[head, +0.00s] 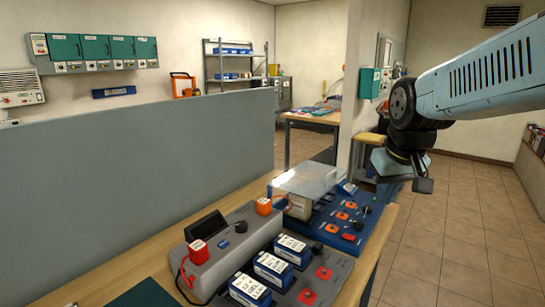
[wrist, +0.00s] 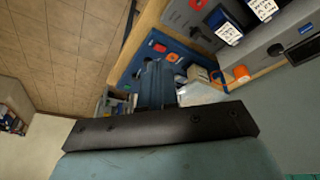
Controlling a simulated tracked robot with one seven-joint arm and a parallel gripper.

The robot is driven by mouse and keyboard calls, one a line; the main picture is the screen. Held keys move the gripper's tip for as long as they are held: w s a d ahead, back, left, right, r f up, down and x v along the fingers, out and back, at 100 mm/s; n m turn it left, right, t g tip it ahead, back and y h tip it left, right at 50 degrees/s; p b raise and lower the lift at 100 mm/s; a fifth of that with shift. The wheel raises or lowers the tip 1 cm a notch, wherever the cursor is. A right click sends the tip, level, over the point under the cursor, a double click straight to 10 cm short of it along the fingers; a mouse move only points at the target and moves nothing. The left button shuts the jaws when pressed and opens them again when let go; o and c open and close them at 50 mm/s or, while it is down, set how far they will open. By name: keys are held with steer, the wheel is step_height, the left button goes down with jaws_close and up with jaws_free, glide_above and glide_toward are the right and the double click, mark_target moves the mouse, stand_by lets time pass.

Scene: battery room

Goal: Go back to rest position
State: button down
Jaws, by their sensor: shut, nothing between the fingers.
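My gripper (head: 423,185) hangs at the end of my raised arm at the right of the head view. It is above and to the right of the workbench (head: 372,262), over the floor side, and touches nothing I can see. In the wrist view my gripper (wrist: 153,82) points toward the bench, with its fingers shut and nothing held.
On the bench are a blue panel (head: 333,228) with orange parts, a grey tester (head: 232,247) and several blue-and-white batteries (head: 272,268). A grey partition (head: 140,180) stands behind. A pillar (head: 362,100) is left of my arm. Tiled floor (head: 450,235) lies open at right.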

steer(key=s+r+m+t, duration=0.1)
steer(key=s, duration=0.7)
steer(key=shift+s+t, duration=0.3)
steer(key=shift+s, duration=0.1)
steer(key=shift+s+r, duration=0.1)
